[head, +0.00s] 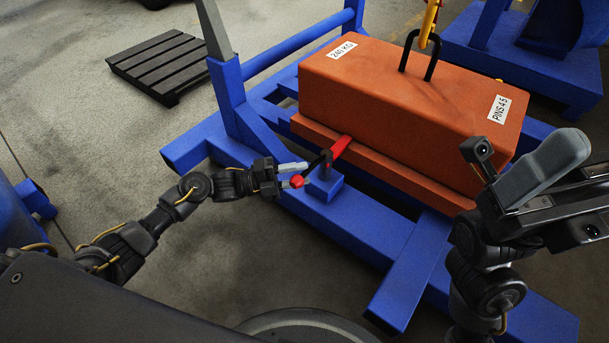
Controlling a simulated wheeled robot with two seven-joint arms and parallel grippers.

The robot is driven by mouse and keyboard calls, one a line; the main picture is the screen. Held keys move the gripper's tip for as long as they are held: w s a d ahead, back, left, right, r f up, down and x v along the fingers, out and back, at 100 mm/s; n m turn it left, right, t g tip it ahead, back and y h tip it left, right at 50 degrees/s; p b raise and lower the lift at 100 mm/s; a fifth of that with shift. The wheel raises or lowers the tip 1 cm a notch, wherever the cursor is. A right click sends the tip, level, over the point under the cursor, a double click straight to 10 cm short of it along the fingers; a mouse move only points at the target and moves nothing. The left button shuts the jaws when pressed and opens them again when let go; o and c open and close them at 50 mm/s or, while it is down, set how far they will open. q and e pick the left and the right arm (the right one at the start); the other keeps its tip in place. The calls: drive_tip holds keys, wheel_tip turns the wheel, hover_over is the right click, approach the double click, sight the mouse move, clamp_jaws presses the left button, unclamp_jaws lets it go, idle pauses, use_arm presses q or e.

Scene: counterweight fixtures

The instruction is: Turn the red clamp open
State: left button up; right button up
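The red clamp sits on a blue block at the near edge of the blue frame. Its red bar (341,146) lies over the lower ledge of the orange counterweight (410,95). A dark handle with a red knob (297,181) points from its pivot toward my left gripper (293,175). The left gripper's pale fingers are apart, one above the knob and one beside it; I cannot tell whether they touch it. My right gripper (545,175) is at the right, close to the camera and away from the clamp; its finger gap is not clear.
The blue frame (385,240) has beams and a post around the counterweight. A yellow hook (430,22) meets the black lifting loop (418,60) on top. A dark pallet (165,65) lies on the floor at upper left.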

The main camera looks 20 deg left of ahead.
use_arm(q)
drive_tip(key=shift+x, duration=0.9)
drive_tip(key=shift+c, duration=0.2)
clamp_jaws()
